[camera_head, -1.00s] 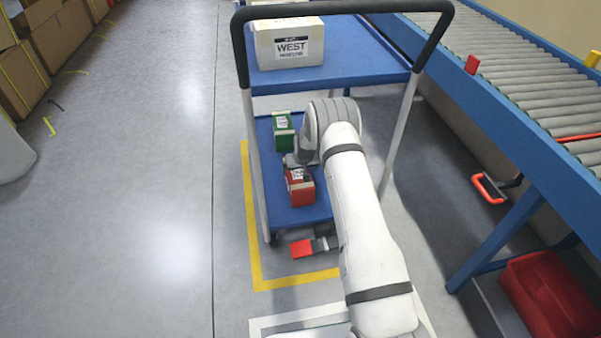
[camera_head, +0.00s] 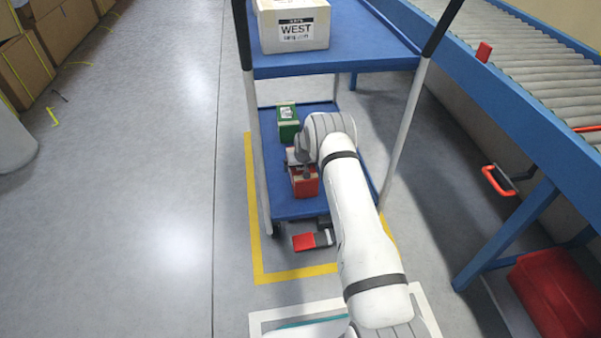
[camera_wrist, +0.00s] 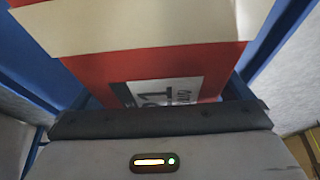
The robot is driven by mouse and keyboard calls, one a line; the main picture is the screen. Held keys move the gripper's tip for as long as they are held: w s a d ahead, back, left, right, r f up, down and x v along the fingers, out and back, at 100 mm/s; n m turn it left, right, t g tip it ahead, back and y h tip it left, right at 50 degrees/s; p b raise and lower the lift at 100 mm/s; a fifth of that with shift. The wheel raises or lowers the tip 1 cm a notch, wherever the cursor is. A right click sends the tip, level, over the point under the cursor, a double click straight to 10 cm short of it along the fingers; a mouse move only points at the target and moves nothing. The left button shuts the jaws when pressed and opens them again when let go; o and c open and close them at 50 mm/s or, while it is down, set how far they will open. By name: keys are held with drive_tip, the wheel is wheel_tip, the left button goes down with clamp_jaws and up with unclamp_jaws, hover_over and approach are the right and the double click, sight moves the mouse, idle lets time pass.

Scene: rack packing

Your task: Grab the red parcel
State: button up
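The red parcel (camera_head: 305,186) sits on the blue lower shelf (camera_head: 290,208) of the cart. In the wrist view the red parcel (camera_wrist: 215,62) fills the upper middle, with a cream band and a black-and-white label, very close to my gripper. My gripper (camera_head: 305,167) is at the top of the parcel, partly covering it.
A green parcel (camera_head: 287,123) stands behind the red one on the same shelf. A white WEST box (camera_head: 293,30) is on the cart's upper deck (camera_head: 350,55), overhanging the shelf. Cart posts (camera_head: 255,150) flank the arm.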

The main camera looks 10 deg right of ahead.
drive_tip(key=c, duration=1.2)
drive_tip(key=shift+r, duration=0.15)
